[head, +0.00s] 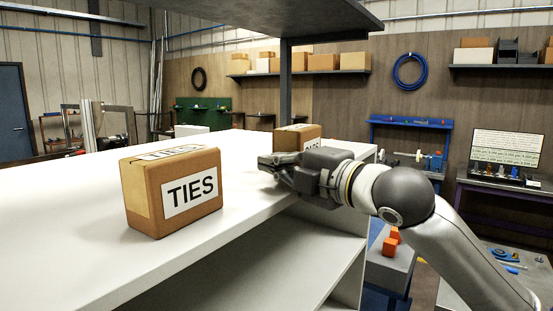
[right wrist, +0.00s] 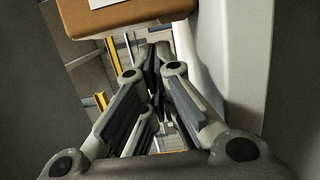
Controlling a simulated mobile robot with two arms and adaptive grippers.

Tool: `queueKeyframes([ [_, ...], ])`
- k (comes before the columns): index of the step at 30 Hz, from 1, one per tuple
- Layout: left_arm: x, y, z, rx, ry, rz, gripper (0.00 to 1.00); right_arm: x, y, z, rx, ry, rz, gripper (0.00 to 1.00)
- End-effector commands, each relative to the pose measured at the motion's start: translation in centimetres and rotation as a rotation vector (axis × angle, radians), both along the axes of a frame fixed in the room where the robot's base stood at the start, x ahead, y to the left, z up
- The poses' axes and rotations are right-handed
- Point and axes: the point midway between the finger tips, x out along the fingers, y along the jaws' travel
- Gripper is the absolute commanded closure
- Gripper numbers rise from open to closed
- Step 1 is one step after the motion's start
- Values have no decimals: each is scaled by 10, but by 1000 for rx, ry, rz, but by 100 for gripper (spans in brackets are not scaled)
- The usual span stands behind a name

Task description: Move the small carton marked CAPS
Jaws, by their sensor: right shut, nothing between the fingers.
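A brown carton (head: 297,137) stands on the white shelf top, behind my right gripper. Only the end of its label shows, apparently PS; my gripper hides the rest. A larger carton marked TIES (head: 172,189) stands nearer, left of the gripper. My right gripper (head: 268,163) is shut and empty, just above the shelf's right edge. In the right wrist view the fingertips (right wrist: 155,58) are together, and the lower part of a brown carton (right wrist: 125,18) shows above them; I cannot tell which carton it is. My left gripper is not in view.
The white shelf top (head: 70,225) is bare around the TIES carton. A lower shelf (head: 270,265) lies beneath its right edge. A dark overhead panel (head: 270,14) and its post (head: 286,70) rise above. Orange blocks (head: 391,243) sit on a low stand at right.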

Motion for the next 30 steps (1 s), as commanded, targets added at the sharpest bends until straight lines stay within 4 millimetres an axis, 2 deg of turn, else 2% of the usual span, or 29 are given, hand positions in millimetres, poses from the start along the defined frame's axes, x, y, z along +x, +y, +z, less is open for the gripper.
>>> queueKeyframes([
  [3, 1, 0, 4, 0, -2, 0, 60, 7, -5, 0, 0, 1, -2, 100],
  [17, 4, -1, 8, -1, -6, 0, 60, 11, -8, 2, -1, 1, -2, 100],
  [30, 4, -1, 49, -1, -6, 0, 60, 57, -38, 4, -1, 3, -3, 100],
])
